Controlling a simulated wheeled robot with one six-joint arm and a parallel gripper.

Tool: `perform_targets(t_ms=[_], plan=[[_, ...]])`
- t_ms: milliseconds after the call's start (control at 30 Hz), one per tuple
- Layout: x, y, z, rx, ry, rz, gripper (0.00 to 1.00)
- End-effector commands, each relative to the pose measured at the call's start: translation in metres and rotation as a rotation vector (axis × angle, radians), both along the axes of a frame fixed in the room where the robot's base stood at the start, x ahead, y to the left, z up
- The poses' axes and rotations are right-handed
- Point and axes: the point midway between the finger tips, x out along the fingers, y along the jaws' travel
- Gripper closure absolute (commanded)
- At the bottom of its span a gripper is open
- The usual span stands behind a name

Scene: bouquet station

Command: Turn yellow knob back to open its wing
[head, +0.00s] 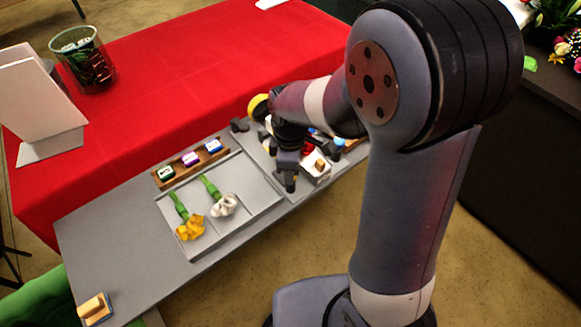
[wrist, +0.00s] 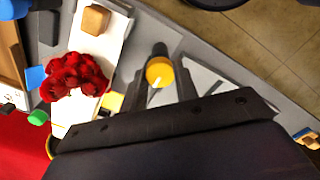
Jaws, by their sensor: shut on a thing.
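The yellow knob (wrist: 160,71) shows in the wrist view as a round cap with a pale line on it. It sits between the two dark fingers of my gripper (wrist: 161,84), which is shut on it. In the head view my gripper (head: 288,178) points down at the right part of the grey table, and the knob is hidden there. A white holder (wrist: 118,38) lies left of the knob in the wrist view, with a red flower (wrist: 76,77) and a wooden block (wrist: 95,19) on it. I cannot tell how far the wing stands open.
A grey tray (head: 262,188) holds a yellow flower (head: 190,228) and a white flower (head: 224,206). A wooden rack (head: 160,183) with coloured stamps stands behind it. A red-covered table (head: 190,75) with a glass vase (head: 84,62) lies beyond. The grey table's left part is mostly clear.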

Motion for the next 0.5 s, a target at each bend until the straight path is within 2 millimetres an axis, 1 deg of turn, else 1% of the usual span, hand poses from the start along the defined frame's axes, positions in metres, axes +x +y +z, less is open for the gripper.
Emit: perform_targets(t_ms=[467, 500], plan=[[0.0008, 0.0004, 0.0009, 0.000, -0.003, 0.015, 0.94], [0.0008, 0.0003, 0.0009, 0.000, -0.003, 0.015, 0.70]])
